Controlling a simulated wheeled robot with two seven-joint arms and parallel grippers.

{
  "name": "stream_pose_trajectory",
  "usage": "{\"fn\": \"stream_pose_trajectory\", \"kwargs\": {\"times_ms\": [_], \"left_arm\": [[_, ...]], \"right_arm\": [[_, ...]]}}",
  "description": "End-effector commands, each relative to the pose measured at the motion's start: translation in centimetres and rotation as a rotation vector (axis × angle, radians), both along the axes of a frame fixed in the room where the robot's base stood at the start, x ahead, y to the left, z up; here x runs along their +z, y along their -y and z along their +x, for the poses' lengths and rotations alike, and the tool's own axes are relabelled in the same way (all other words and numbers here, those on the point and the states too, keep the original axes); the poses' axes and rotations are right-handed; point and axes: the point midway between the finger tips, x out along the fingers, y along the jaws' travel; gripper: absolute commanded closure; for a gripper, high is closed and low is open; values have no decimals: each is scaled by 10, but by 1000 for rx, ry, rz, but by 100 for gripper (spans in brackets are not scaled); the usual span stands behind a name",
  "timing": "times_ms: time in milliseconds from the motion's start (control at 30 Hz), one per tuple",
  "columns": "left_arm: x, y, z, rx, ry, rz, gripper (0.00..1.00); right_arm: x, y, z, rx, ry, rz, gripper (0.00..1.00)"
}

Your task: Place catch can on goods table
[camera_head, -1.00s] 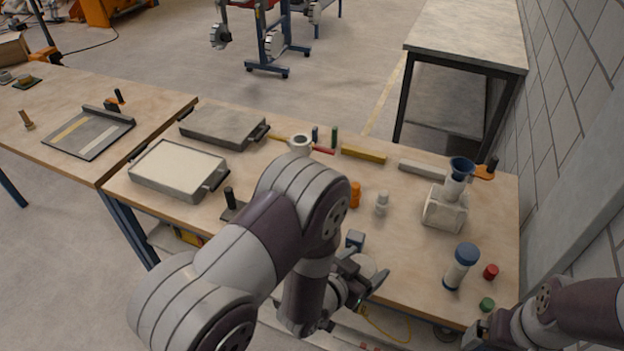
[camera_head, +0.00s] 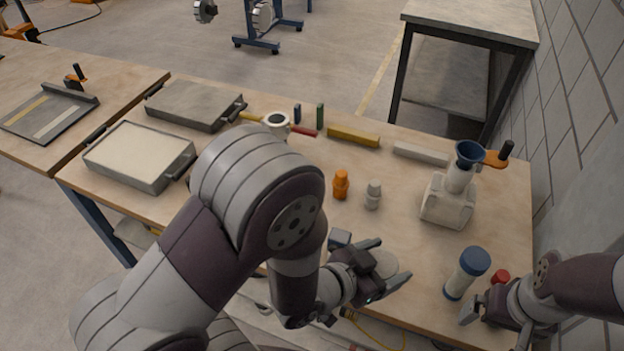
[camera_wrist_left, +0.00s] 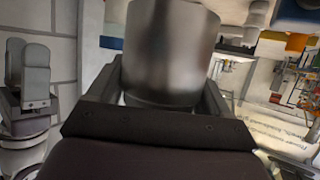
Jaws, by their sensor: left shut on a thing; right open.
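My left gripper (camera_head: 383,276) is shut on a grey metallic can, taken to be the catch can (camera_head: 378,262), near the front edge of the wooden workbench. In the left wrist view the can (camera_wrist_left: 170,50) stands between the two fingers. Its far side is hidden. My right gripper (camera_head: 484,310) is open and empty at the front right, and it also shows at the left of the left wrist view (camera_wrist_left: 27,75). I cannot tell which surface is the goods table; a grey-topped table (camera_head: 470,24) stands at the back right, with its visible top bare.
On the wooden bench (camera_head: 300,160) stand a sand-filled tray (camera_head: 140,153), an orange figure-like piece (camera_head: 341,185), a pale one (camera_head: 373,195), a funnel device (camera_head: 449,200) and a blue-capped cylinder (camera_head: 466,274). A wall (camera_head: 580,120) borders the right.

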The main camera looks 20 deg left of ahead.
Motion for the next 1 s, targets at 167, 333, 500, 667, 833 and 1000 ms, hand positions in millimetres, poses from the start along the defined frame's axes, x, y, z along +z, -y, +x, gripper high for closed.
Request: {"fn": "stream_pose_trajectory", "kwargs": {"times_ms": [167,333,500,667,833,1000], "left_arm": [[-2,1,3,1,2,-1,62],[-25,11,38,2,1,-1,62],[-54,26,84,1,0,0,62],[-68,33,109,2,2,0,62],[-96,34,112,2,-3,0,62],[-110,35,113,1,3,-1,62]], "right_arm": [[-1,0,0,0,1,0,0],[-5,0,0,0,1,0,0],[-7,0,0,0,1,0,0],[-8,0,0,0,1,0,0],[-9,0,0,0,1,0,0],[-10,0,0,0,0,0,0]]}}
